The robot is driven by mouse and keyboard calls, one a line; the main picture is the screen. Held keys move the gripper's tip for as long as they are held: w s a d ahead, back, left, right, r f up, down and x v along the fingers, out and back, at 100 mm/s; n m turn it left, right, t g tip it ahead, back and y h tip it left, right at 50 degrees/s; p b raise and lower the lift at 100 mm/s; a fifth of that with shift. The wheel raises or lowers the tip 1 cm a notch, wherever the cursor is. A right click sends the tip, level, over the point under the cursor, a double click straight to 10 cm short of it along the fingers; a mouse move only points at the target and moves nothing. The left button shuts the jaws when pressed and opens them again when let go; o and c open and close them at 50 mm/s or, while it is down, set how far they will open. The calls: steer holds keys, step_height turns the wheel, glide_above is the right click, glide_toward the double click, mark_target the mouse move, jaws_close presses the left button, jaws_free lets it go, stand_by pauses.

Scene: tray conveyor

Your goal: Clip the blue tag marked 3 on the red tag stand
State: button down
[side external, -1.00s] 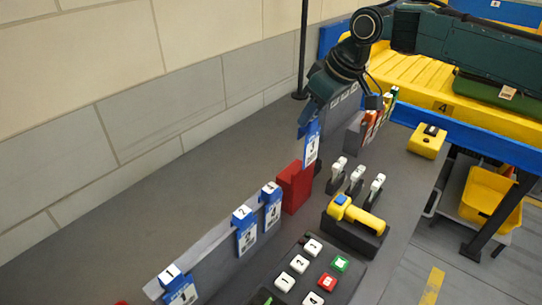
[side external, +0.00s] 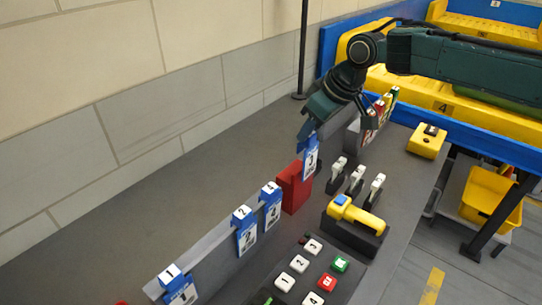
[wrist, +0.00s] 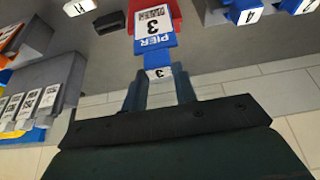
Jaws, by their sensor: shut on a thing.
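The blue and white tag marked 3 (side external: 310,163) hangs upright below my gripper (side external: 308,134), which is shut on its top. The tag's face also shows in the wrist view (wrist: 153,27), between the fingers (wrist: 160,82) and the red stand. The red tag stand (side external: 293,190) is a small red block on the grey bench. In the side view the tag's lower part overlaps the stand's upper right edge. I cannot tell if they touch. In the wrist view red stand (wrist: 177,14) shows on both sides of the tag.
A grey rail (side external: 208,252) with blue tags 1, 2 and 4 runs at the front left. White-topped levers (side external: 356,178), a yellow-handled device (side external: 357,214) and a button panel (side external: 312,268) lie to the right. A rack with coloured tags stands behind; the bench at left is clear.

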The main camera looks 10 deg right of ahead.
mark_target(313, 144)
steer(key=shift+f, duration=2.8)
steer(key=c, duration=1)
jaws_free()
steer(key=v, duration=1.3)
steer(key=shift+s+d+r, duration=0.1)
steer(key=shift+s+r, duration=0.05)
steer(key=shift+r, duration=0.15)
